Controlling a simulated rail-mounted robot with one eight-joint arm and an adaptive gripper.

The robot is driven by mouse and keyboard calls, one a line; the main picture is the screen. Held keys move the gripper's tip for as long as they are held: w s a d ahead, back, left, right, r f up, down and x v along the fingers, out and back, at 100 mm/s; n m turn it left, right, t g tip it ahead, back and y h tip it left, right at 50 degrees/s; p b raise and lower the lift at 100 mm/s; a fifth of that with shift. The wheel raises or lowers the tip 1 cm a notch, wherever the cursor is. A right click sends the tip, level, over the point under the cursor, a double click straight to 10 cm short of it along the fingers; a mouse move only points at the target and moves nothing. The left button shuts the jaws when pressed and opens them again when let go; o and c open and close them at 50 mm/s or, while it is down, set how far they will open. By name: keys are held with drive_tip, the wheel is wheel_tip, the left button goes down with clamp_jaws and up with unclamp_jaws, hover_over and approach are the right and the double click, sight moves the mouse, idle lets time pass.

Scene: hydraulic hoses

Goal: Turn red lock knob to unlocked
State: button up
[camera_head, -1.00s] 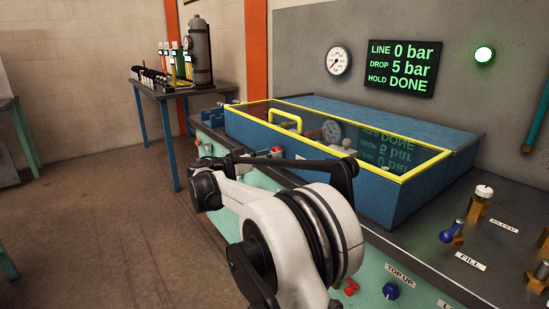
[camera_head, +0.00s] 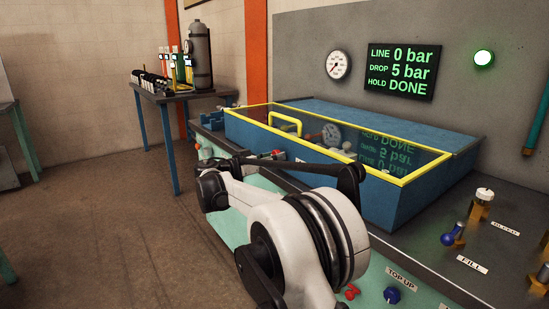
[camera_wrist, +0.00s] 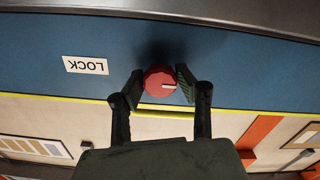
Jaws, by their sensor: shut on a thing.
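The red lock knob (camera_wrist: 160,76) is on a blue panel in the wrist view, with a pale mark on its face pointing to the right. A white LOCK label (camera_wrist: 86,65), upside down in this view, is on the panel to its left. My gripper (camera_wrist: 160,85) has one finger on each side of the knob and is shut on it. In the head view a small red piece (camera_head: 278,153), probably this knob, shows at the front of the blue case beside my dark arm link.
The blue case has a clear lid (camera_head: 345,141) with a yellow frame, lying closed. A display (camera_head: 401,71) reads LINE 0 bar, DROP 5 bar, HOLD DONE, beside a lit green lamp (camera_head: 484,57). A blue-handled valve (camera_head: 454,234) and TOP UP knob (camera_head: 392,295) are at right.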

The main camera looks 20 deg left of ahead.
drive_tip(key=shift+n, duration=0.4)
drive_tip(key=n+p, duration=0.2)
drive_tip(key=n, duration=0.1)
drive_tip(key=shift+r+n, duration=0.1)
drive_tip(key=shift+n, duration=0.2)
drive_tip(key=n+p, duration=0.1)
drive_tip(key=n, duration=0.3)
drive_tip(key=shift+n+p, duration=0.3)
drive_tip(key=n+p, duration=0.1)
drive_tip(key=n, duration=0.3)
drive_tip(key=shift+n, duration=0.3)
drive_tip(key=shift+n+p, duration=0.3)
drive_tip(key=shift+n, duration=1.8)
drive_tip(key=o, duration=1.1)
